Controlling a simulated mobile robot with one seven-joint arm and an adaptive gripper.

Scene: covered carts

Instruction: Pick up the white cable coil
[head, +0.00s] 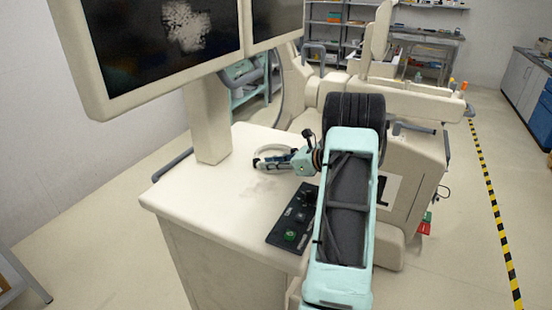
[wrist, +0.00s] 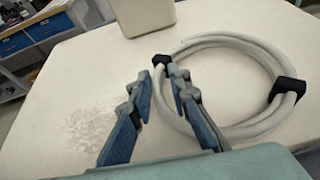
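The white cable coil (wrist: 226,42) lies flat on the pale cart top, with black clips at its left and right sides in the wrist view. In the head view the coil (head: 278,148) shows only in part behind my gripper (head: 259,163). In the wrist view my gripper (wrist: 160,80) is open, its blue-padded fingers apart at the coil's left side. The right finger overlaps the coil's left strand near the black clip. That strand shows in the gap between the fingers; I cannot tell whether either finger touches it.
The cart top (head: 225,190) is clear to the left of the coil. A black control panel (head: 291,218) with a green button lies nearer on the right. A monitor post (head: 209,120) rises behind left. Shelves (head: 330,30) stand at the back.

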